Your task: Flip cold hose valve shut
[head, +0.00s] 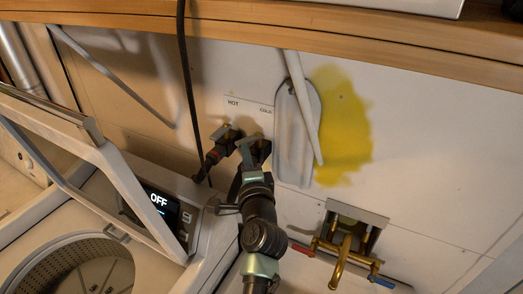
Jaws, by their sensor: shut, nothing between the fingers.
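A wall plate (247,103) is marked HOT at left and COLD at right. Below HOT is the hot hose valve (224,133), with a red-banded hose running down-left. Below COLD is the cold hose valve (258,143), a small metal fitting partly hidden by my arm. My gripper (244,165) is shut and empty, right at the cold valve's lower side. I cannot tell whether it touches the valve, and the valve's lower part and hose are covered.
An open top-load washer (75,265) with an OFF display stands at left. A black cable (186,95) hangs left of the valves. A brass faucet (345,250) is at lower right.

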